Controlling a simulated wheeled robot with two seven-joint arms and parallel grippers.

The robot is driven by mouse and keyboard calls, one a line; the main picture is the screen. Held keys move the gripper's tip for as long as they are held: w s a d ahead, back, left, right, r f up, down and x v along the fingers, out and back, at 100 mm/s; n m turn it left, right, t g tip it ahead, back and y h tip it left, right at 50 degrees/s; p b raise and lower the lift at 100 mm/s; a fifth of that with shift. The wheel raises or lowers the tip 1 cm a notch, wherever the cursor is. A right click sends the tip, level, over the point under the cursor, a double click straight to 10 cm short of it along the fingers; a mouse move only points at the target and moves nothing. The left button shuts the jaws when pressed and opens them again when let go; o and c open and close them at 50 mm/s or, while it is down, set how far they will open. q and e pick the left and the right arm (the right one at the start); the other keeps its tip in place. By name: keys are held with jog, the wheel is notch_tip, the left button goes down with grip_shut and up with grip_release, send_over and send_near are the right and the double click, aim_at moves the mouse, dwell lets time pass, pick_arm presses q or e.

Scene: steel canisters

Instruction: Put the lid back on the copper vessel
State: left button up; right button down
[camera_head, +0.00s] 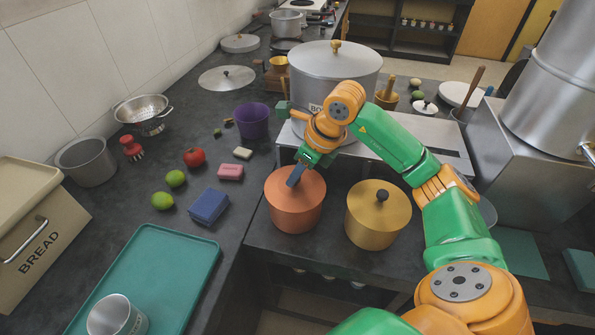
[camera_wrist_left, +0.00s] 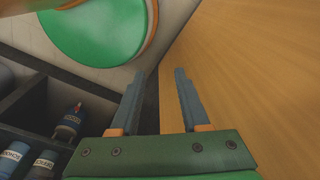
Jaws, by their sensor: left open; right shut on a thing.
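The copper vessel (camera_head: 294,215) stands near the front edge of the dark counter, left of a brass vessel (camera_head: 376,222). Its copper lid (camera_head: 309,186) lies over the mouth and looks level; whether it is fully seated I cannot tell. My right gripper (camera_head: 295,178) reaches down from above and is shut at the middle of the lid, on what seems to be its knob, which the fingers hide. My left gripper (camera_wrist_left: 154,75) shows in the left wrist view, open with nothing between its fingers, away from the vessel.
A large steel pot (camera_head: 315,80) stands behind. Left of the vessel are a blue sponge (camera_head: 209,206), a pink block (camera_head: 230,172), limes and a teal tray (camera_head: 185,255) holding a steel cup (camera_head: 112,316). Labelled bottles (camera_wrist_left: 40,163) stand on a dark shelf near my left gripper.

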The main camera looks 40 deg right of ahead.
dwell(0.3)
jog(key=shift+c, duration=0.4)
grip_release()
jog(key=shift+r, duration=0.1)
notch_tip(320, 180, up, 7)
jog(key=p, duration=0.6)
grip_shut()
dwell(0.3)
jog(key=shift+f, duration=0.3)
dwell(1.0)
